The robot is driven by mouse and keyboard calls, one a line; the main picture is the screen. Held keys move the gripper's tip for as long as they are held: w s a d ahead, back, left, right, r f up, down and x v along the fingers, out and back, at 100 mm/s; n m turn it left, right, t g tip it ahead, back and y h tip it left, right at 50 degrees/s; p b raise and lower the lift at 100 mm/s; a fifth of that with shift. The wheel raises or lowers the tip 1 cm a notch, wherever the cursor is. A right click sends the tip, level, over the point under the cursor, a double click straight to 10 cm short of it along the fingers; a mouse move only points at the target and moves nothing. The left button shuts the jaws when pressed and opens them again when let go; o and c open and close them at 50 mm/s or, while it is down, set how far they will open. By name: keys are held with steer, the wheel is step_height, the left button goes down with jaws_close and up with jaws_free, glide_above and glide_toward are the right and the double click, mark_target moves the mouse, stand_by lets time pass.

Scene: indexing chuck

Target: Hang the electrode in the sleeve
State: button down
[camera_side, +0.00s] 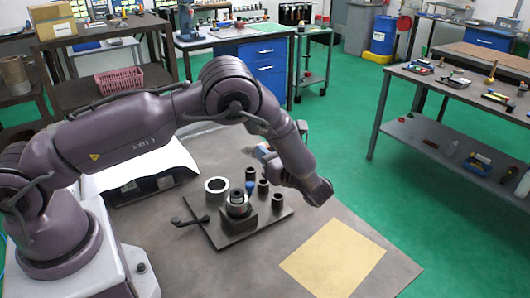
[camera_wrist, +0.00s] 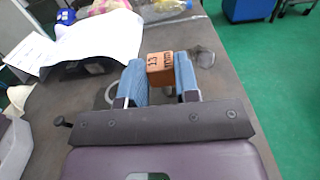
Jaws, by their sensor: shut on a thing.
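My gripper (camera_wrist: 160,78) is shut on the electrode, a copper-coloured block (camera_wrist: 160,68) with dark markings, held between two blue fingers. In the side view my gripper (camera_side: 264,151) is above the far side of the dark fixture plate (camera_side: 222,236), partly behind my wrist. The electrode cannot be made out clearly there. A dark square chuck (camera_side: 238,217) with a pale round collar stands on the plate, apart from my gripper. Several short dark hollow cylinders (camera_side: 278,201) stand to its right and behind. I cannot tell which round part is the sleeve.
A pale ring (camera_side: 217,185) lies behind the chuck, and a dark handle (camera_side: 189,221) sticks out left. A blue knob (camera_side: 250,187) is close to the chuck. A tan sheet (camera_side: 332,258) lies at front right, otherwise clear.

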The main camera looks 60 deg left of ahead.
steer(key=shift+f, duration=2.65)
steer(key=shift+f, duration=0.5)
steer(key=shift+a+t, duration=0.1)
steer(key=shift+t, duration=0.2)
steer(key=shift+s+a+m, duration=0.1)
steer(key=shift+s+m, duration=0.15)
steer(key=shift+m, duration=0.05)
steer(key=shift+s+r+t, duration=0.25)
steer(key=shift+r+t, duration=0.1)
steer(key=shift+t, duration=0.15)
steer(key=s+d+r+m+t+h, duration=0.2)
steer(key=d+r+m+t, duration=0.15)
steer(key=r, duration=0.35)
steer(key=s+d+r+m+t+h, duration=0.1)
steer(key=s+d+r+m+t, duration=0.15)
steer(key=r+t, duration=0.35)
steer(key=w+a+f+n+g+y, duration=0.3)
steer(key=w+a+f+n+g, duration=0.2)
steer(key=g, duration=0.6)
step_height(320, 180, down, 2)
steer(key=shift+w+a+f+n, duration=0.2)
steer(key=shift+w+a+n, duration=0.1)
steer(key=shift+n, duration=0.5)
